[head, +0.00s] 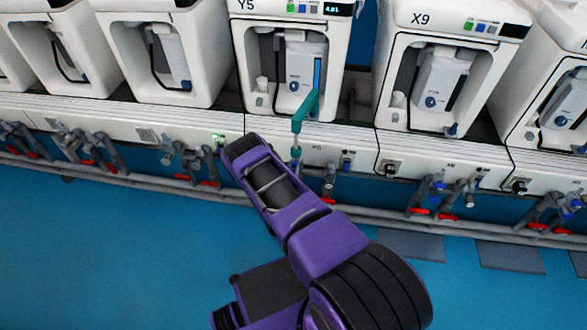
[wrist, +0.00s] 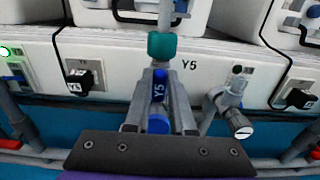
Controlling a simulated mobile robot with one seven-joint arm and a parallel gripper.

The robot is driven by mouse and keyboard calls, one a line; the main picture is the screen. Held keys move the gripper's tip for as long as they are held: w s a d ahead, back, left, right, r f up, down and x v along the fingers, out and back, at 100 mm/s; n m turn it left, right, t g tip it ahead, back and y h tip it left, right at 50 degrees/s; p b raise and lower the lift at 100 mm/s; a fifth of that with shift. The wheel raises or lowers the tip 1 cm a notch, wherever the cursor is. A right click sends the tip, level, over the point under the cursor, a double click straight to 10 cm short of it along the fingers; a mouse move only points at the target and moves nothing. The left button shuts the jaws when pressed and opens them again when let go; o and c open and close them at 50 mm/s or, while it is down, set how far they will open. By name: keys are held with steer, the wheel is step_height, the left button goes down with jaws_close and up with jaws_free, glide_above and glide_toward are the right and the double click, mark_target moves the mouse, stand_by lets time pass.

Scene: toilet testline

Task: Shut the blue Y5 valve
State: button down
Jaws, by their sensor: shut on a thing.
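The blue Y5 valve handle (wrist: 159,86) stands upright in the middle of the wrist view, its label readable. A round blue part (wrist: 158,124) shows below it. My gripper (wrist: 160,92) has a grey finger on either side of the handle and is shut on it. A teal fitting (wrist: 162,46) sits on the pipe just above the handle. In the head view, the white Y5 machine (head: 242,40) stands at top centre with a teal tube (head: 303,109) in front. My purple arm hides the gripper and the valve handle there.
A grey side valve (wrist: 236,98) stands close right of my gripper. A black Y5 plug (wrist: 78,82) sits at left on the white panel. The X9 machine (head: 405,45) stands to the right. Grey pipes with red handles (head: 418,211) run below; blue floor lies in front.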

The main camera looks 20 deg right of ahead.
steer(key=shift+m, duration=0.4)
steer(key=m, duration=0.3)
steer(key=shift+d+m, duration=0.2)
steer(key=shift+m, duration=0.2)
steer(key=m, duration=0.4)
steer(key=shift+s+d+f+m, duration=0.15)
steer(key=shift+m, duration=0.15)
steer(key=m, duration=0.2)
steer(key=m+p, duration=0.1)
steer(key=m, duration=0.1)
steer(key=shift+s+d+f+m, duration=0.1)
steer(key=shift+f+m, duration=0.05)
steer(key=shift+m, duration=0.15)
steer(key=shift+f+m+p, duration=0.15)
steer(key=shift+m, duration=0.85)
steer(key=shift+f+m+p, duration=0.1)
steer(key=shift+m+p, duration=0.05)
steer(key=shift+m, duration=0.85)
steer(key=c, duration=0.8)
jaws_free()
steer(key=shift+o, duration=0.2)
